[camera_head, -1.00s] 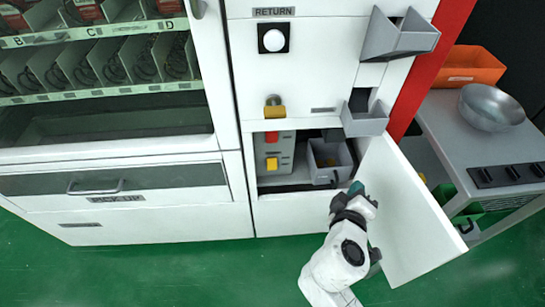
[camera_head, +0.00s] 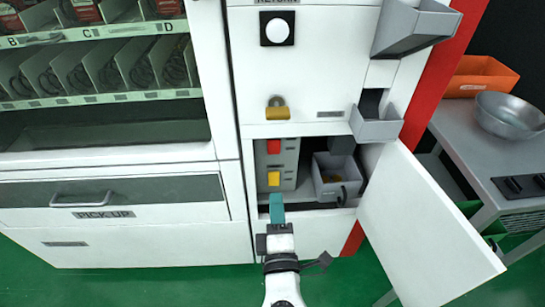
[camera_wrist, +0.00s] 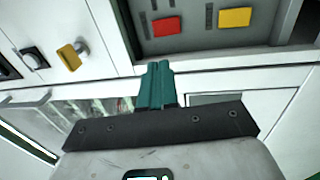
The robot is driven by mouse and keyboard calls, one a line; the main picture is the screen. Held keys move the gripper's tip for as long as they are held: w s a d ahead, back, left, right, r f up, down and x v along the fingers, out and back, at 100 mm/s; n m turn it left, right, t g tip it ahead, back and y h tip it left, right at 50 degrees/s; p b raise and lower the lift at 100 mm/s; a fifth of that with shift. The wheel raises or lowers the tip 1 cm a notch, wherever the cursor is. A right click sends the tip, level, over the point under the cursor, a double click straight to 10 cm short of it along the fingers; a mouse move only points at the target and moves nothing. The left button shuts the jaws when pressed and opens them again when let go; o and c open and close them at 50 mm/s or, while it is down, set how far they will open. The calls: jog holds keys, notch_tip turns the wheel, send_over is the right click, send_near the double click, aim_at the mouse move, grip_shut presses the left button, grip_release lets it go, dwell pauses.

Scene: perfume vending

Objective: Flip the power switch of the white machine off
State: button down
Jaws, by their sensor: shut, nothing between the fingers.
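The white machine (camera_head: 310,88) has an open lower compartment. Inside, at its left, a grey control box (camera_head: 290,165) bears a red switch (camera_head: 273,147) above a yellow switch (camera_head: 274,179). In the wrist view the red switch (camera_wrist: 167,26) and yellow switch (camera_wrist: 235,17) lie ahead of the fingers. My gripper (camera_head: 277,200) is shut and empty, its teal fingers pressed together. In the head view its tips are just below the yellow switch, apart from it as far as I can tell. The wrist view shows the fingertips (camera_wrist: 157,68) below the red switch.
The white door (camera_head: 420,230) stands open at the right. A grey bin (camera_head: 335,178) sits inside, right of the control box. A table (camera_head: 490,160) with a metal bowl (camera_head: 508,115) and orange bin (camera_head: 482,76) stands right.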

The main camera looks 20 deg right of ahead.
aim_at(271, 144)
jog(key=x, duration=1.4)
jog(key=shift+w+r+p, duration=0.15)
jog(key=shift+r+p, duration=0.25)
jog(key=shift+p, duration=0.65)
jog(key=shift+d+f, duration=0.1)
jog(key=shift+f, duration=0.15)
